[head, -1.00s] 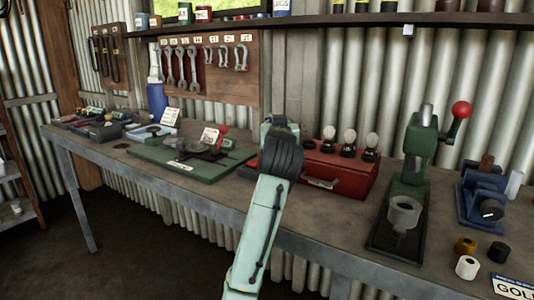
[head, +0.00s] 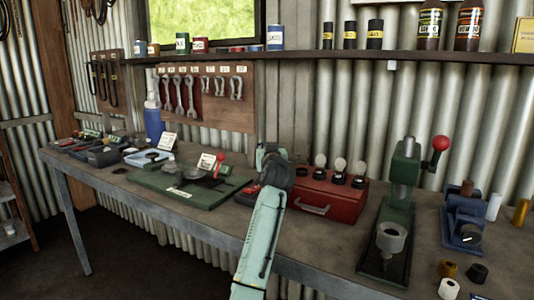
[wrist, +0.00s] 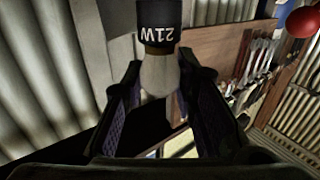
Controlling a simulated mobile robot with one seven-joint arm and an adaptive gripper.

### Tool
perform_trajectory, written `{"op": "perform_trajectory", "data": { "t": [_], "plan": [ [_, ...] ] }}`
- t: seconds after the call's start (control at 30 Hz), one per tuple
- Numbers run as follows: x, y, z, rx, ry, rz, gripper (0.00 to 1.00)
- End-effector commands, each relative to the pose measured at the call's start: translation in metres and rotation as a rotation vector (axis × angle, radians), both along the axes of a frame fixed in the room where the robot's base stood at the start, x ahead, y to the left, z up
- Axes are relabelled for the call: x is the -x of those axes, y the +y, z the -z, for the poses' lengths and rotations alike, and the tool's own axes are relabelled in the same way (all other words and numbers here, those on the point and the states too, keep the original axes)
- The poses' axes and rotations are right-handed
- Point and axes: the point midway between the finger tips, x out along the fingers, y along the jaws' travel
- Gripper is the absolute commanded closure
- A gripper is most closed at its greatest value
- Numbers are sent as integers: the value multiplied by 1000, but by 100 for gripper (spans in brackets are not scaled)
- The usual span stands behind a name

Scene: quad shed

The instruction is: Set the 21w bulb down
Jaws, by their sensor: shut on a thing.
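In the wrist view, the 21w bulb (wrist: 160,72) has pale glass and a dark cap marked 21W, which reads upside down. My gripper (wrist: 159,64) is shut on the glass, with one purple-lined finger on each side. In the head view, my own arm hides the fingers and the held bulb. The red box (head: 335,207) stands just right of my arm's end, with bulbs (head: 340,164) upright in dark holders along its top. I cannot tell how far the held bulb is from any surface.
A green press (head: 404,185) with a red knob stands right of the box. A green board (head: 190,190) with a card lies to the left. A blue vice (head: 463,222) and small cylinders (head: 448,289) are at the right. Bare bench (head: 325,240) shows before the box.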

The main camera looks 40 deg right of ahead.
Motion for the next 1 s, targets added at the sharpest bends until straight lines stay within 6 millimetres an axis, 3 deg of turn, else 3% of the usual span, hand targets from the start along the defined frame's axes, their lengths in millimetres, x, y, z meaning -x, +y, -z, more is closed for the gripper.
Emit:
{"op": "perform_trajectory", "data": {
  "t": [0.23,0.5,0.87,0.9,1.0],
  "plan": [
    [-14,-7,5,-1,-1,1,100],
    [-13,-6,35,0,-1,1,100],
    [-13,-6,41,1,-1,1,100],
    [-13,-6,40,1,-2,1,71],
    [-13,-6,40,1,-1,1,65]
  ]
}}
